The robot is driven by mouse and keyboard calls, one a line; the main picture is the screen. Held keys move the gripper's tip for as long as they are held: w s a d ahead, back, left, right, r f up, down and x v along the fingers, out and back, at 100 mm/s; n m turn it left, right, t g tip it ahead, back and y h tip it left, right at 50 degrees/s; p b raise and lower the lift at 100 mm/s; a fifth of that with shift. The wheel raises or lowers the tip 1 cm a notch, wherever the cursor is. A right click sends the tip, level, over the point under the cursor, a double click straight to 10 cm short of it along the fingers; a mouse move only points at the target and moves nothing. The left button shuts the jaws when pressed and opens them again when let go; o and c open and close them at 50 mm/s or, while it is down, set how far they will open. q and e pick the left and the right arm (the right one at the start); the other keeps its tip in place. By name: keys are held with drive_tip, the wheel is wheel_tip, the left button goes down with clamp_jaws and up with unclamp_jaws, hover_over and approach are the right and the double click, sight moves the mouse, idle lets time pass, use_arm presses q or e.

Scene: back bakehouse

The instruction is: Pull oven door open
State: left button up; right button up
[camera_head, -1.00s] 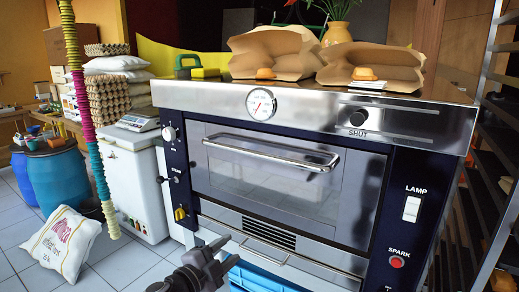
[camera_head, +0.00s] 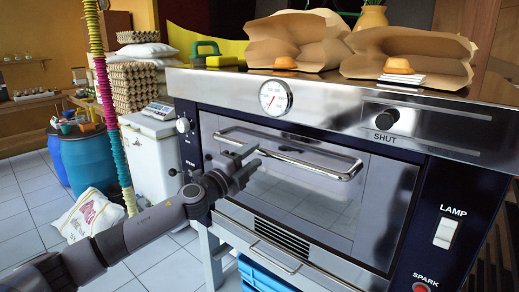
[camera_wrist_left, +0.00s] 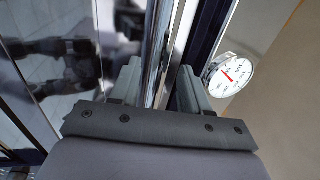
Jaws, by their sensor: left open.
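The oven door (camera_head: 297,198) is shut, with a glass front that mirrors the room. Its chrome bar handle (camera_head: 316,163) runs across the top of the door. My left gripper (camera_head: 246,160) is at the left part of the handle, its jaws open. In the left wrist view the bar (camera_wrist_left: 158,50) runs between the two spread fingers (camera_wrist_left: 158,88), with no clear grip on it. Whether a finger touches the bar I cannot tell. My right gripper is out of view.
Paper bags (camera_head: 296,40) stand on top. A white chest (camera_head: 150,155), blue barrels (camera_head: 88,158) and a sack (camera_head: 90,215) stand left.

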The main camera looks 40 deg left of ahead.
sight(257, 153)
use_arm(q)
drive_tip(key=shift+x, duration=1.6)
clamp_jaws()
